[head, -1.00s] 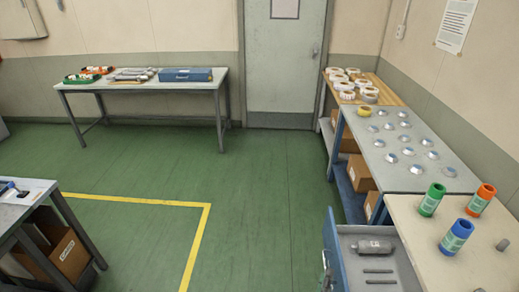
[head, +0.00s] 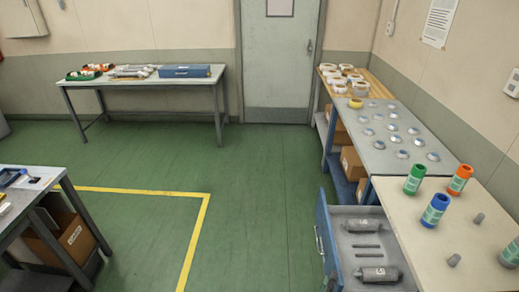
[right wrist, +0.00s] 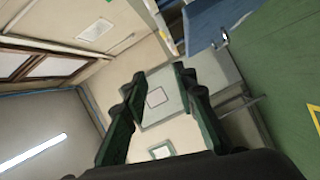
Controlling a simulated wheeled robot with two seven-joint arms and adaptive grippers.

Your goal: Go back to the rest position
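My right gripper (right wrist: 158,72) shows in the right wrist view with its two dark green fingers spread apart. Nothing is between the fingers except the distant door and wall. Neither gripper can be seen in the head view, and my left gripper is in no frame.
An open blue drawer (head: 322,240) with grey rollers juts out at the lower right, beside a bench (head: 415,225) with green, blue and orange cylinders. A table (head: 140,84) stands at the back.

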